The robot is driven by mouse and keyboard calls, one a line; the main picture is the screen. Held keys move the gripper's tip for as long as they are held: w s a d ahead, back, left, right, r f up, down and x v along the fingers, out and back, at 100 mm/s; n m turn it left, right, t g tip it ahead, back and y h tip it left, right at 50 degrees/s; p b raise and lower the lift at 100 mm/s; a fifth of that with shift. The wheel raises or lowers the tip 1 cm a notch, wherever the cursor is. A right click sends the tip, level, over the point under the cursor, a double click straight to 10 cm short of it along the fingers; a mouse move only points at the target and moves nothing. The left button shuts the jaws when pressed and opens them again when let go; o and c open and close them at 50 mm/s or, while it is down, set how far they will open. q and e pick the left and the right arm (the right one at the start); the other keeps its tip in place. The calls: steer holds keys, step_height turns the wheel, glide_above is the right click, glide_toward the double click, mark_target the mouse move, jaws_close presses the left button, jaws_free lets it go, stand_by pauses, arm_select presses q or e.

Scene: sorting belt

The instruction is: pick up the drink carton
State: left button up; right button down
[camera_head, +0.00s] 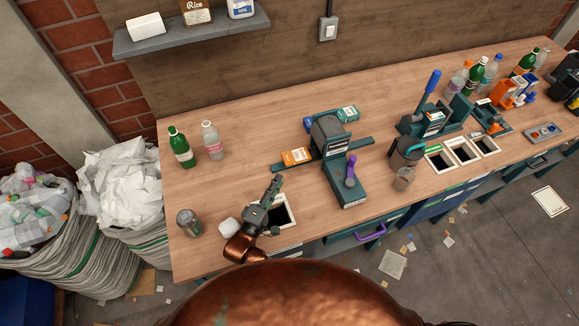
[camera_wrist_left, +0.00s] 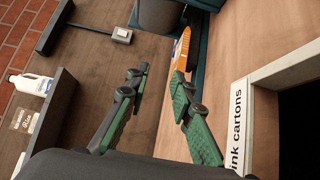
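An orange carton (camera_head: 296,156) lies on the left arm of the dark teal device on the wooden table. I take it for the drink carton, and part of it also shows in the left wrist view (camera_wrist_left: 181,48), beyond the fingertips. My left gripper (camera_head: 275,181) is nearer the table's front edge, below and left of the carton in the head view. In the left wrist view its two green-padded fingers (camera_wrist_left: 158,80) are apart with nothing between them. The gripper does not touch the carton. My right gripper is not in view.
A white-rimmed opening (camera_head: 291,231) lies beside my left gripper; its label in the wrist view reads "ink cartons" (camera_wrist_left: 237,127). A white lump (camera_head: 228,228) and a can (camera_head: 188,222) stand left. Bottles (camera_head: 180,147) stand back left.

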mark_target(292, 164)
arm_select(q)
step_height(292, 164, down, 4)
steer(key=b, duration=0.2)
steer(key=shift+b, duration=0.3)
steer(key=shift+w+f, duration=0.1)
steer(key=shift+f, duration=0.1)
steer(key=shift+w+d+b, duration=0.3)
steer(key=shift+w+b, duration=0.2)
steer(key=b+x, duration=0.3)
steer(key=x, duration=0.2)
steer(key=shift+w+d+f+b, duration=0.1)
steer(key=shift+w+f+b, duration=0.05)
steer(key=shift+w+b, duration=0.15)
steer(key=shift+w+d+r, duration=0.3)
steer(key=shift+w+d, duration=0.15)
steer(key=shift+w, duration=0.3)
steer(key=shift+w+d+f+p, duration=0.1)
steer(key=shift+w+d+p, duration=0.2)
steer(key=shift+w, duration=0.35)
jaws_close()
